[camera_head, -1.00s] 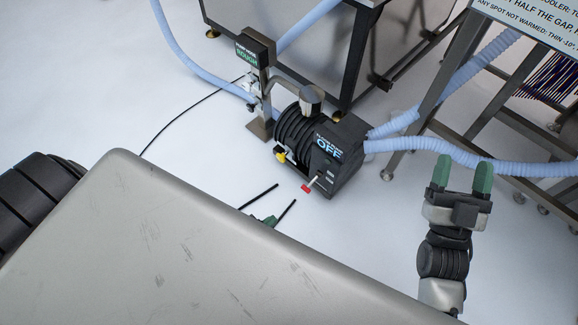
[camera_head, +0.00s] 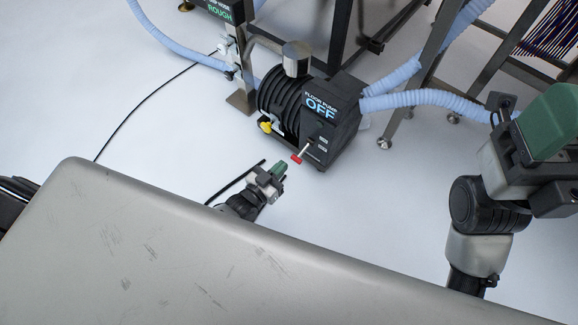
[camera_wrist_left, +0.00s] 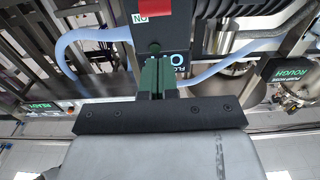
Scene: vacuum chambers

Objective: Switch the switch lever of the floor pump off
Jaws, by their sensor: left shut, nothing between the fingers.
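The floor pump (camera_head: 340,105) is a dark ribbed unit on the floor, and its display (camera_head: 320,109) reads OFF. Its switch lever (camera_head: 297,157) has a red tip and sticks out from the front face, pointing down and left. My left gripper (camera_head: 279,167) is shut and empty, just left of and below the red tip; contact cannot be told. In the left wrist view its green fingers (camera_wrist_left: 157,75) are together in front of the pump face (camera_wrist_left: 165,30), which appears upside down. My right gripper (camera_head: 545,125) is at the right, away from the pump; one green finger shows clearly.
A pale blue hose (camera_head: 425,99) runs right from the pump. A post with a ROUGH sign (camera_head: 221,10) stands behind left. A black cable (camera_head: 140,105) lies on the floor. Metal frame legs stand behind the pump. The floor left of the pump is largely clear.

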